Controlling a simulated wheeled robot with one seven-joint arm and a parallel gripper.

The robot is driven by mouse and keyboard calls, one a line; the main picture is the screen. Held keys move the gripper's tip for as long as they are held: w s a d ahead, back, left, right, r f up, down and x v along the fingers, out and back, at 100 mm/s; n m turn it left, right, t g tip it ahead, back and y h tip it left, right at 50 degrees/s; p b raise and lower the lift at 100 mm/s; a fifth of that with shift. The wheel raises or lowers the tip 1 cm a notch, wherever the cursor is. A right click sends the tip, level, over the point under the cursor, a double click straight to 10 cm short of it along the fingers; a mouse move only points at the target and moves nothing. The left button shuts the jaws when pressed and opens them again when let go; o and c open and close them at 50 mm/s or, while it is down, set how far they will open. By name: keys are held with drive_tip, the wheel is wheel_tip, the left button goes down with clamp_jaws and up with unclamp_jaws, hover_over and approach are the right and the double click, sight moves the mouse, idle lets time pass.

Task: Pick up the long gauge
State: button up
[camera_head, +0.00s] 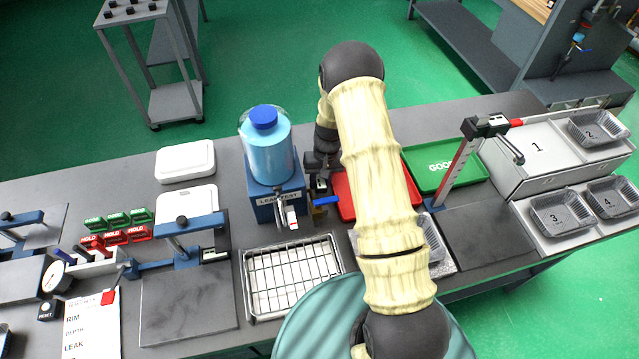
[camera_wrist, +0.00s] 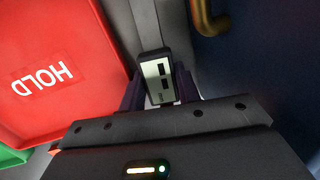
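My gripper (camera_head: 318,182) is low over the bench, between the blue leak test stand and the red tray. In the wrist view my gripper's two dark purple fingers (camera_wrist: 160,88) stand on either side of a small dark block (camera_wrist: 153,55) with a pale face and black marks. I cannot tell whether they press on it, or whether it is the long gauge. Several slim tools stand in a white holder (camera_head: 97,264) at the left of the bench; I cannot tell a long gauge among them. A round dial gauge (camera_head: 54,278) is beside them.
The leak test stand (camera_head: 262,207) with a blue bottle (camera_head: 268,152) is just left of my gripper. A red HOLD tray (camera_wrist: 50,70) and green tray (camera_head: 440,165) lie right. A wire rack (camera_head: 290,278) is in front. A brass hook (camera_wrist: 207,18) is close in the wrist view.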

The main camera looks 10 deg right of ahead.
sight(320, 181)
idle(0.3)
wheel_tip(320, 181, up, 18)
drive_tip(key=b, duration=0.4)
idle(0.6)
